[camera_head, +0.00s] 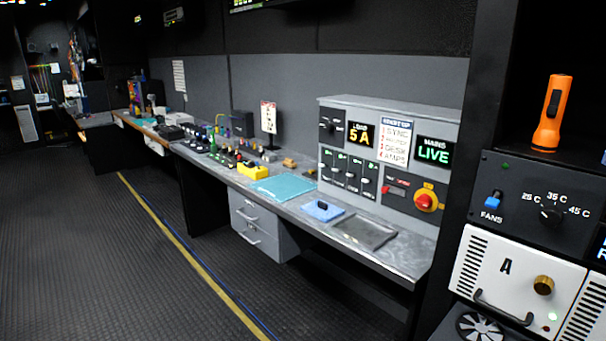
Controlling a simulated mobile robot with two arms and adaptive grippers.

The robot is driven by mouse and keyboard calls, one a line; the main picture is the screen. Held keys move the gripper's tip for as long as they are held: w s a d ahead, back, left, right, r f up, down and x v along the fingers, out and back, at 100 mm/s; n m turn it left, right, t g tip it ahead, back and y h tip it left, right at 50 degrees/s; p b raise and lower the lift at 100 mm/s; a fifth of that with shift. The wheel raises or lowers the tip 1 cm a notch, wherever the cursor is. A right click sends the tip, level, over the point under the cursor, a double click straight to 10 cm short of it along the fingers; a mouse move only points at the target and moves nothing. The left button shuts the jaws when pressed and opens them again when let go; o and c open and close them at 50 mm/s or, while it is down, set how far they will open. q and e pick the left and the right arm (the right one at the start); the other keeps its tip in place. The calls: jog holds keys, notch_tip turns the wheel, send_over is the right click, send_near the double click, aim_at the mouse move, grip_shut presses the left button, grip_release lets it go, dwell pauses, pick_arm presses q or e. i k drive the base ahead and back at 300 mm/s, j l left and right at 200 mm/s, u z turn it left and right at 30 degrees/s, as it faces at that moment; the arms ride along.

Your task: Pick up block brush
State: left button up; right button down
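The long grey workbench (404,254) runs from the right foreground back to the left. A small tan, block-shaped item (289,163) lies on it behind the light-blue mat (284,187); it may be the block brush, but it is too small to tell. Another small brownish item (310,171) lies just right of it, against the control panel. A small dark item (322,205) rests on a folded blue cloth (322,211) nearer the front. Neither of my grippers shows in this view.
A grey control panel (390,103) with switches and a red knob stands on the bench. A shallow metal tray (364,232) lies in front of it. A yellow box (252,171) sits farther left. Drawers (253,224) hang below. The floor (100,260) in front is clear. An orange torch (552,112) stands at right.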

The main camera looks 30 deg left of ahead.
aim_at(289, 163)
jog(key=i+j+z, duration=0.1)
jog(key=j, duration=0.7)
jog(key=i+j, duration=0.1)
jog(key=j, duration=0.7)
jog(key=i+j+z, duration=0.15)
jog(key=j, duration=0.65)
